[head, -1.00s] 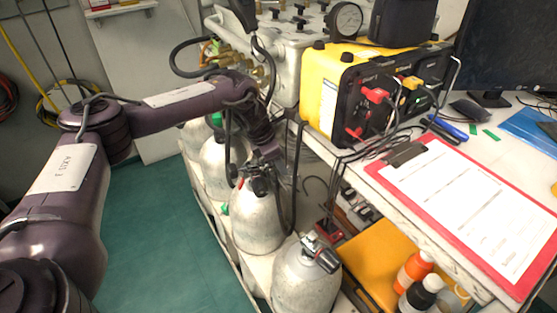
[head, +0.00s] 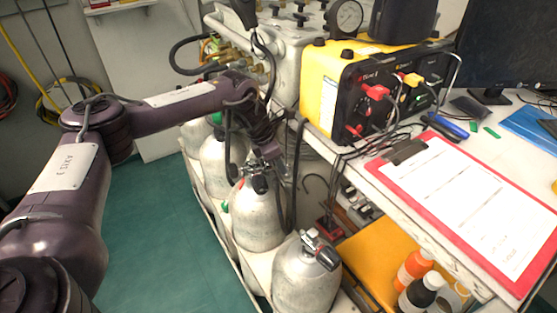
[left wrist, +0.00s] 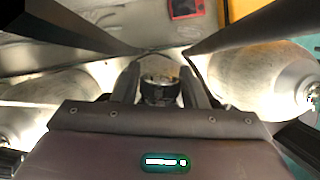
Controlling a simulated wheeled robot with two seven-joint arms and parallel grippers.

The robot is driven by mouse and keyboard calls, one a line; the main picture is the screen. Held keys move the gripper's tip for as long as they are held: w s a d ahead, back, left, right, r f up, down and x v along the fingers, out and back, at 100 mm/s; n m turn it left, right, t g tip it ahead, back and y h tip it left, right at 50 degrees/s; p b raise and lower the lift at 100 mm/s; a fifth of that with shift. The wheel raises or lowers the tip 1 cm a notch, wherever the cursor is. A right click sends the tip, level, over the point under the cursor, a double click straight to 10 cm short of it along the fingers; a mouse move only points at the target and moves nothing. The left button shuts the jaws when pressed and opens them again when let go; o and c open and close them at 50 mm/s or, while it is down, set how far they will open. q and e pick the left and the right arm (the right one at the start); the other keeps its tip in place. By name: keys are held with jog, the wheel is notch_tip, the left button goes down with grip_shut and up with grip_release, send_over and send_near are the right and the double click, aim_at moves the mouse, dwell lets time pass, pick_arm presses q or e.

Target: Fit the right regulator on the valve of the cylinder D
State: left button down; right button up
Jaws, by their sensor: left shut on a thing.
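My left gripper (head: 265,150) reaches down over the valve of a grey-white cylinder (head: 257,222) in the middle of the row. It is shut on a dark, round regulator (left wrist: 160,90), which shows between the two fingers in the left wrist view. Black hoses hang beside the gripper. The gripper and hoses partly hide the valve, so I cannot tell whether the regulator is seated on it. The nearest cylinder (head: 303,278) has a valve with a dark knob (head: 325,258). No letters on the cylinders can be read. My right gripper is not in view.
More cylinders (head: 220,160) stand behind in the rack. A bench with a yellow-black case (head: 350,85) and a red clipboard (head: 470,200) is on the right. Bottles (head: 420,290) and a yellow box (head: 375,262) sit below it. Green floor (head: 150,235) is clear at left.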

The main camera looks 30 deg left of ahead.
pick_arm(q)
jog(key=c, duration=0.9)
grip_release()
jog(key=shift+r, duration=0.1)
jog(key=shift+o, duration=0.5)
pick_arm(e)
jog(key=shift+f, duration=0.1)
pick_arm(q)
jog(key=shift+a+r, duration=0.1)
jog(key=shift+r, duration=0.05)
jog(key=v, duration=0.7)
jog(key=shift+s+r+p, duration=0.15)
jog(key=shift+p, duration=0.15)
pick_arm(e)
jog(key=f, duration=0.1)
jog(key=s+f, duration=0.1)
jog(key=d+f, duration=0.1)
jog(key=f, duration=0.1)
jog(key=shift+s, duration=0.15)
